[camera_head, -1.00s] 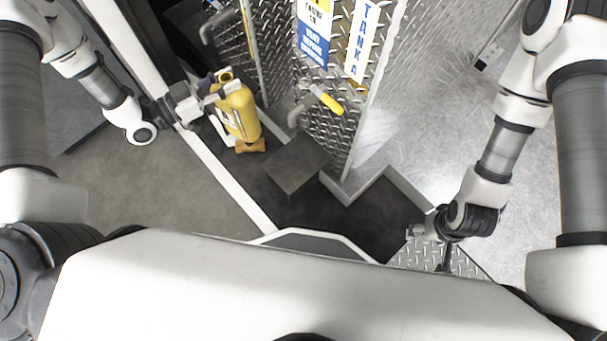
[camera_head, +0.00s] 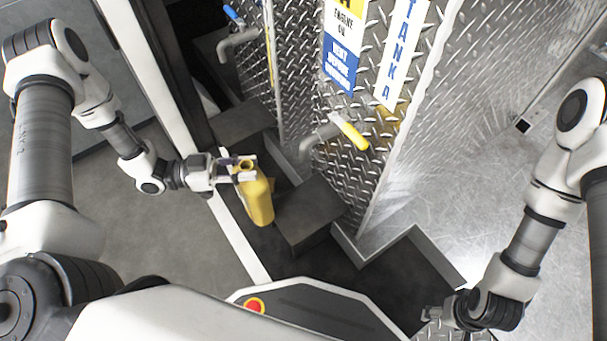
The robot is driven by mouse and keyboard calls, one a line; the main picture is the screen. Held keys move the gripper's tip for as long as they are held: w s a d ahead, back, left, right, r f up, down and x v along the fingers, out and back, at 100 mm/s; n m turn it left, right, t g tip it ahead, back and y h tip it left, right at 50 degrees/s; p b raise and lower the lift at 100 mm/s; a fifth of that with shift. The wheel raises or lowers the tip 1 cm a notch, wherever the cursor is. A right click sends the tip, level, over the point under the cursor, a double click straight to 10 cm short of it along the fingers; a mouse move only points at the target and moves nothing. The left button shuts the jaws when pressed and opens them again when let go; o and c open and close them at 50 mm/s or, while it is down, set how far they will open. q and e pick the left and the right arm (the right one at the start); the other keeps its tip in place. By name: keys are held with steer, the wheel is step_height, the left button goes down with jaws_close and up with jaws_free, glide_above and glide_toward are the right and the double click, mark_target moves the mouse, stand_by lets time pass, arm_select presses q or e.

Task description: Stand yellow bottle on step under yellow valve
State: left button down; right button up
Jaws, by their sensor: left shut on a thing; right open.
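The yellow bottle (camera_head: 258,203) is upright or nearly so, beside the left side of a dark block-shaped step (camera_head: 318,205). My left gripper (camera_head: 243,170) is shut on the bottle near its top and hides part of it. I cannot tell how far the bottle's base is above the floor. The yellow valve (camera_head: 350,130) is on the diamond-plate wall. Its grey spout (camera_head: 312,145) points down above the back of the step. My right gripper (camera_head: 437,316) is open and away from the bottle, at the lower right.
Another dark step (camera_head: 243,122) stands farther back, below a blue valve (camera_head: 233,16) with its own spout. A diamond-plate partition (camera_head: 278,70) stands between the two valves. A low metal edging (camera_head: 400,245) runs right of the near step. The step's visible top is clear.

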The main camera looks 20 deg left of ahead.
arm_select(q)
steer(key=f+b+x, duration=0.1)
steer(key=b+x, duration=0.5)
steer(key=x, duration=0.6)
steer(key=shift+w+d+f, duration=0.15)
steer(key=shift+d+f, duration=0.05)
steer(key=shift+d, duration=0.05)
steer(key=shift+f, duration=0.2)
steer(key=c, duration=0.9)
jaws_free()
